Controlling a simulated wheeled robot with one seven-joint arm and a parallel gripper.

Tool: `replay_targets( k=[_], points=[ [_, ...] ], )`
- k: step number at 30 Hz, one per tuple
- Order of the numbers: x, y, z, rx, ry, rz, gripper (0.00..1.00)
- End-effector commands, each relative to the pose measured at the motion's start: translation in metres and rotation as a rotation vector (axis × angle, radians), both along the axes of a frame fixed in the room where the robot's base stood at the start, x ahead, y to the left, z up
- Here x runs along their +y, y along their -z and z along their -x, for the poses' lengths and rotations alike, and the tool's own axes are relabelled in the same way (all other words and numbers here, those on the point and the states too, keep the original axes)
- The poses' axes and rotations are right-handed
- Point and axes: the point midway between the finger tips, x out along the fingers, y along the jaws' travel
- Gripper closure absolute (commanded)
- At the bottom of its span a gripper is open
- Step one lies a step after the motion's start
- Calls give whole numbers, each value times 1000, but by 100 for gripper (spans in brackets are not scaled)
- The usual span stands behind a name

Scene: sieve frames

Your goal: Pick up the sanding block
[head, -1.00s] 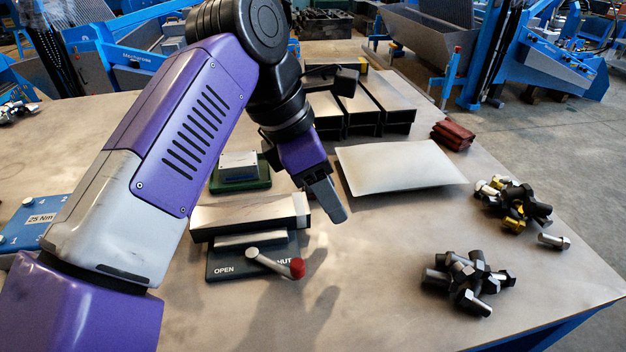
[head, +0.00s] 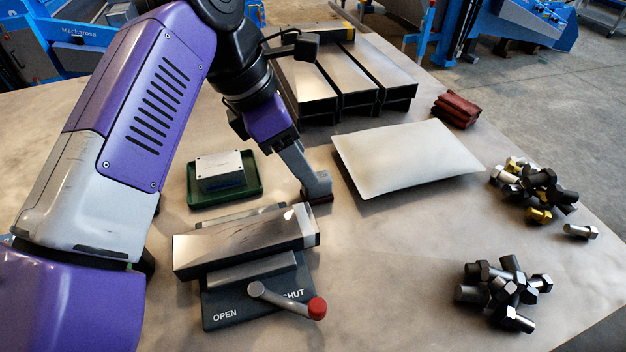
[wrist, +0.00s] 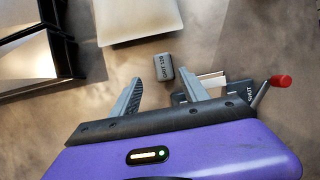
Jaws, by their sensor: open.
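The sanding block (wrist: 160,67) is a small grey block with dark lettering on top. In the wrist view it lies on the table just beyond and between the fingertips of my gripper (wrist: 160,80), which is open with nothing held. In the head view, the block (head: 319,187) appears as a grey piece with a dark brown underside at the end of my gripper's visible finger (head: 301,172). That finger partly covers it, and I cannot tell whether they touch.
A clamp with a red-knobbed lever (head: 317,307) and a metal bar (head: 240,242) stand close in front of the block. A pale plate (head: 405,158) lies to the right. A green tray (head: 197,197) is at left, steel channels (head: 345,75) behind, bolt piles (head: 505,290) at right.

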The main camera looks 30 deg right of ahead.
Motion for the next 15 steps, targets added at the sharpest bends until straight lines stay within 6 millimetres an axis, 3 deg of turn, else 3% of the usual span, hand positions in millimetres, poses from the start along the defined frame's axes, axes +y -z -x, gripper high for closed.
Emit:
replay_targets(
  k=[15],
  points=[
    [-27,51,14,0,1,1,47]
  ],
)
